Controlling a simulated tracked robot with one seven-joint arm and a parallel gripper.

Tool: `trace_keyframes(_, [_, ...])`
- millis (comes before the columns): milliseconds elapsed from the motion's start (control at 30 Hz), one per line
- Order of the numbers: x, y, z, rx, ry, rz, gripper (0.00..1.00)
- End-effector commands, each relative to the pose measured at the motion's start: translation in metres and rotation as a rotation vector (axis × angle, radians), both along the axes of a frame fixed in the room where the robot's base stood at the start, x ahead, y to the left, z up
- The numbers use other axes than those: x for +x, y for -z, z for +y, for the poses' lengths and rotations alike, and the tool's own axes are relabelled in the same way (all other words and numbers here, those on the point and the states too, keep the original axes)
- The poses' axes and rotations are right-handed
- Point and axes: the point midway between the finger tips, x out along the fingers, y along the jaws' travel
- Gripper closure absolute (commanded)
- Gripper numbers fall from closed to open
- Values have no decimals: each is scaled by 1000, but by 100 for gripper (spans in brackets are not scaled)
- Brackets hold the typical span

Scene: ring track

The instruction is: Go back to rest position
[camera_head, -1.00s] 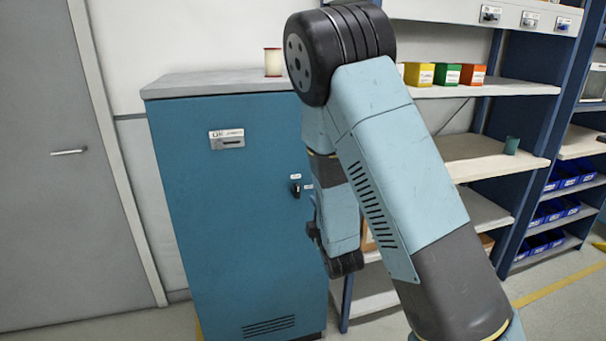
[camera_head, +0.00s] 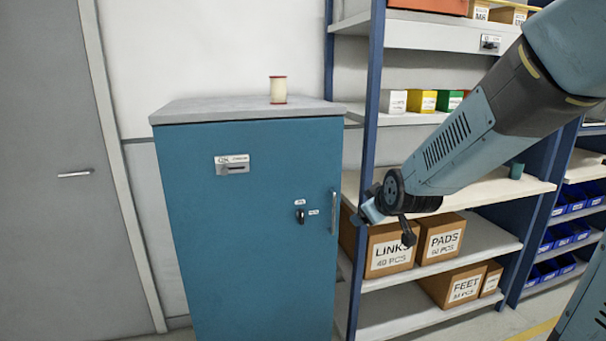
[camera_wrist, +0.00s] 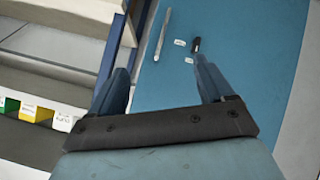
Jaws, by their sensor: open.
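My gripper (camera_wrist: 160,76) is open in the wrist view, with its two blue fingers apart and nothing between them. The fingers point toward the blue cabinet (camera_wrist: 245,60), whose handle (camera_wrist: 162,35) and dark lock knob (camera_wrist: 195,45) lie beyond the fingertips. In the head view my arm reaches in from the upper right and ends in front of the shelf, right of the cabinet (camera_head: 240,230). The hand is small there and its fingers are hard to make out. The cabinet door looks shut.
A cream spool-like object (camera_head: 278,90) stands on the cabinet top. A grey door (camera_head: 40,170) is at the left.

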Motion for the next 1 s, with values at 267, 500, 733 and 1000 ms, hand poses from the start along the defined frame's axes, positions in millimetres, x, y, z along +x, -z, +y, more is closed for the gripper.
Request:
trace_keyframes(267, [-66,-40,-30,138,145,157,19])
trace_keyframes(500, [-134,-65,-51,225,293,288,19])
trace_keyframes(733, [-203,-80,-65,281,449,397,19])
trace_keyframes(1000, [-242,-85,-70,303,546,455,19])
